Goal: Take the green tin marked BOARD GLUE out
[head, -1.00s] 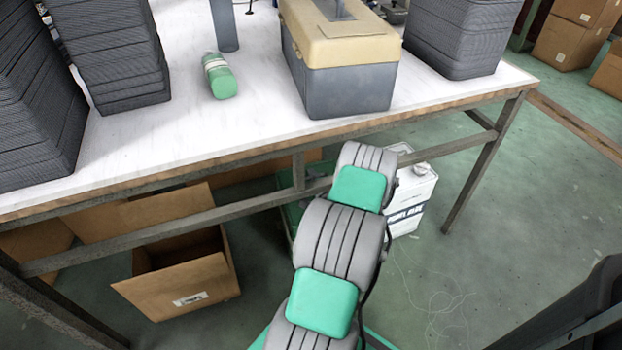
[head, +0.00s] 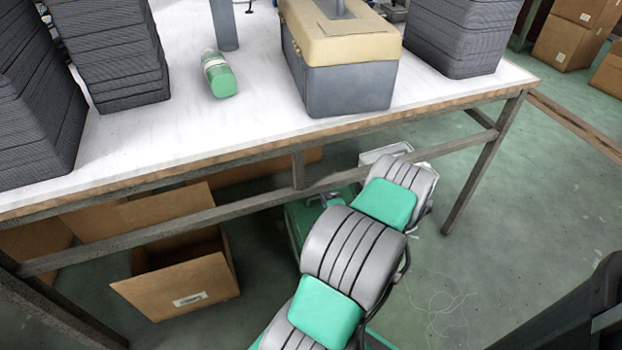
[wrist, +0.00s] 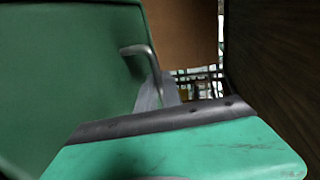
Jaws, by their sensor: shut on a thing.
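A green metal thing, which I take for the green tin (head: 296,215), shows in the head view under the table, partly behind my arm. A dark handle-like part shows on its top. In the wrist view, the tin's green side (wrist: 60,70) fills the left, with a bent metal handle. A scuffed green face with a dark riveted edge lies across the bottom. My gripper (wrist: 158,97) is shut at the handle; its fingers are mostly hidden. I cannot read any marking on the green tin.
A white container (head: 385,152) shows just behind my arm. An open cardboard box (head: 190,285) stands to the left under the table (head: 160,150). The table's lower rail (head: 240,218) runs across above it. Open floor lies to the right.

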